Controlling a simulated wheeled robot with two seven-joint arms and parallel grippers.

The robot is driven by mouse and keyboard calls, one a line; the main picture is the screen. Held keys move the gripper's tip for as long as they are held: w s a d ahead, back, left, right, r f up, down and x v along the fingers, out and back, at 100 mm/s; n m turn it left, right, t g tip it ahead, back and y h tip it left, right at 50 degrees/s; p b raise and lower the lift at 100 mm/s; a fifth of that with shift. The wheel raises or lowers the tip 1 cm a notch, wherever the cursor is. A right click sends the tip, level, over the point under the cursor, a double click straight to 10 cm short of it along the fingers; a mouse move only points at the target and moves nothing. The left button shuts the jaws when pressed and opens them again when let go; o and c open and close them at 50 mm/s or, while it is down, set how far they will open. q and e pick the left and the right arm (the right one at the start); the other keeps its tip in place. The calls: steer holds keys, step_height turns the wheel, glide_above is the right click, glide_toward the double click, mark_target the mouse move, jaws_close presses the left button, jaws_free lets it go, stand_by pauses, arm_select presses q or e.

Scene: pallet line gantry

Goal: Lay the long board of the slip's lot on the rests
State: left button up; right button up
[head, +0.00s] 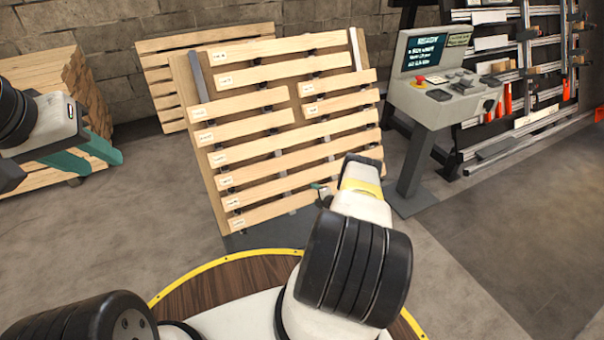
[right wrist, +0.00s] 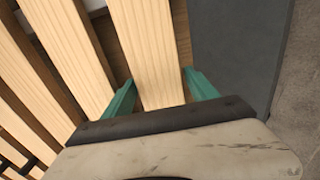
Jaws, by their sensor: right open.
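Pale wooden boards, long and short, each with a small white tag near its left end, sit in rows on a leaning wooden rack (head: 181,80) in the head view. The tag print is too small to read. My right gripper (head: 321,190) is at the right part of the lowest long board (head: 265,213). In the right wrist view its teal fingers (right wrist: 160,92) stand apart on either side of a board (right wrist: 149,50), with gaps beside it. My left gripper (head: 104,160) is empty at the far left, its teal fingers apart. I cannot make out the slip or the rests.
A grey console (head: 437,100) with a lit screen and a red button stands right of the rack. A dark shelf frame (head: 525,80) with rails is behind it. Stacked boards (head: 85,85) stand at the left, near my left gripper. The floor at right (head: 520,220) is clear.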

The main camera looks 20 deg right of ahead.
jaws_close()
steer(key=shift+r, duration=0.45)
steer(key=v, duration=1.1)
stand_by(0.7)
